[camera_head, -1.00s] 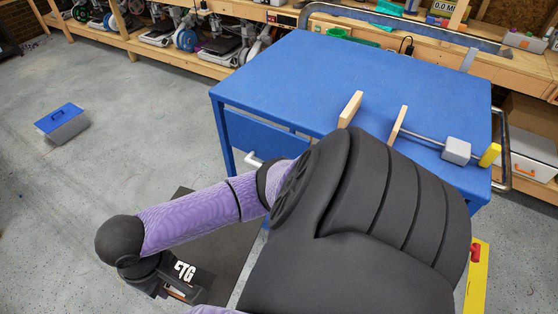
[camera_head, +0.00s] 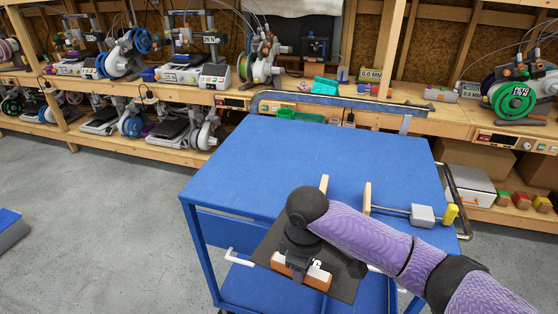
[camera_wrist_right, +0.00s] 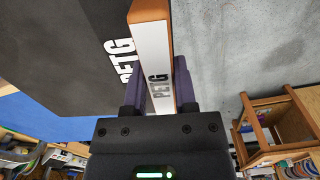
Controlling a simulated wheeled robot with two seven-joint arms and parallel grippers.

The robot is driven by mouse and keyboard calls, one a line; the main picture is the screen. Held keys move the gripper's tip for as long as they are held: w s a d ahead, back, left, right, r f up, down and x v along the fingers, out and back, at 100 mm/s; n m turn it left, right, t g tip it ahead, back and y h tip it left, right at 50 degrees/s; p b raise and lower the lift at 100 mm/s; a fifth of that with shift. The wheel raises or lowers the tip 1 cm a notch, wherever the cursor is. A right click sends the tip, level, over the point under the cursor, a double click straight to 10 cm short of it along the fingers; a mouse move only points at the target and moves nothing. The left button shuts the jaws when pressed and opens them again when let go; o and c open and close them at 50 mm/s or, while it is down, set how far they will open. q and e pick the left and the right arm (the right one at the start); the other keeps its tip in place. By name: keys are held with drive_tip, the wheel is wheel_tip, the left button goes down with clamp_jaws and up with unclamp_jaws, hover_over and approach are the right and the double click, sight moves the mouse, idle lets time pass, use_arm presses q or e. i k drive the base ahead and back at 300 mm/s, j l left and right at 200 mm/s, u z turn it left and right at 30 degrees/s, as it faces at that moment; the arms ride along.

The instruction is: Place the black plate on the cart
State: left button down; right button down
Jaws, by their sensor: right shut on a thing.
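The black plate (camera_head: 342,286) is a flat dark sheet with an orange-and-white grip strip marked PETG. My right gripper (camera_head: 302,262) is shut on this strip. In the right wrist view the strip (camera_wrist_right: 156,60) sits between the two fingers, with the dark sheet (camera_wrist_right: 60,50) on the left. In the head view the plate overlaps the near side of the blue cart (camera_head: 270,160); it appears held in front of the near edge, its height above or below the top unclear. My arm hides part of the plate. My left gripper is not in view.
On the cart top stand two wooden pieces (camera_head: 367,197), with a rod bearing a grey block (camera_head: 422,215) and yellow end on the right. A green tray (camera_head: 300,116) is near the back rail. The top's left and middle are clear. Printer shelves stand behind.

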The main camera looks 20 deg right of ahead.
sight(257, 159)
drive_tip(key=i, duration=1.45)
